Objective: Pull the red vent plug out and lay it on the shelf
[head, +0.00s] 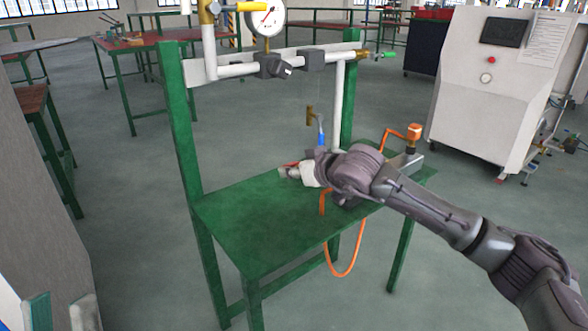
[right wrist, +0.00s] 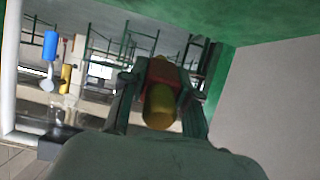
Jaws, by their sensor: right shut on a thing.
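The red vent plug (right wrist: 162,72) shows in the right wrist view between the two dark fingers of my right gripper (right wrist: 158,92), with a yellow rounded end (right wrist: 160,105) towards the camera. In the head view my right gripper (head: 287,172) is low over the green shelf (head: 240,212), with a little red showing at its tip. My right gripper is shut on the plug. I cannot tell whether the plug touches the shelf. My left gripper (head: 60,313) shows only its two fingertips at the lower left edge, apart and empty.
White pipes with a pressure gauge (head: 265,18) run above the shelf between green posts (head: 180,125). An orange hose (head: 345,272) hangs at the shelf's front. A grey cabinet (head: 470,110) stands at the right. The shelf's left half is clear.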

